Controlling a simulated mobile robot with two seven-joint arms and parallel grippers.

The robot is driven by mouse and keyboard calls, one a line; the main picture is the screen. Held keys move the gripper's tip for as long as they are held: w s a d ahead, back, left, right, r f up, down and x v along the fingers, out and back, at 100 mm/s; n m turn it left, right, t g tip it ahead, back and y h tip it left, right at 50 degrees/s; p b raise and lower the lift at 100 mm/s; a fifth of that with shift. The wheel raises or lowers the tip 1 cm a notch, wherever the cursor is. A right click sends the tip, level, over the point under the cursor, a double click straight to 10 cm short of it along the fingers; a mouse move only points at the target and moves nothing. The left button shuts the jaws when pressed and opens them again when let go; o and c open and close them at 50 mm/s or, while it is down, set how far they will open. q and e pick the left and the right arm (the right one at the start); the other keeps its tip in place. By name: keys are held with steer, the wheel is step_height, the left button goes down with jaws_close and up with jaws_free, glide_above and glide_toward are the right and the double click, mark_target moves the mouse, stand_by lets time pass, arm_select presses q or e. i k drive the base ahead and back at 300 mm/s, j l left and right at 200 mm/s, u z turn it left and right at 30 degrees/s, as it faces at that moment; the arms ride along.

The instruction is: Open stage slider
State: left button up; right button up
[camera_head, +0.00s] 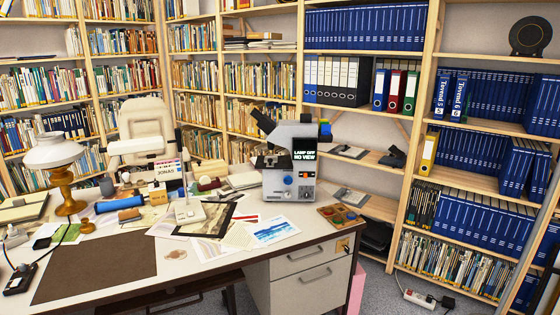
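A grey and white microscope (290,160) stands upright on the right part of the desk. Its dark eyepieces tilt up to the left. A small display (304,155) on its front reads "LAMP OFF NO VIEW". A blue round knob (288,180) and several small controls sit on its front. A dark stage-like part (268,162) juts out on its left side. I cannot make out which part is the stage slider, or whether it is open. Neither of my grippers is in view.
The desk (110,240) has a brown mat (97,268), loose papers and prints, a lamp (62,170), a white stand (188,211) and a paint palette (340,216). A chair (143,130) stands behind it. Full bookshelves line the walls. The desk's front right is fairly clear.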

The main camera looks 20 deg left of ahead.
mark_target(271, 160)
steer(key=i+l, duration=0.15)
steer(key=l, duration=0.2)
steer(key=i+l+u, duration=0.15)
steer(key=l, duration=0.2)
steer(key=i+l, duration=0.15)
steer(key=l, duration=0.2)
steer(key=i+l+u, duration=0.3)
steer(key=i+l, duration=0.5)
steer(key=l, duration=0.1)
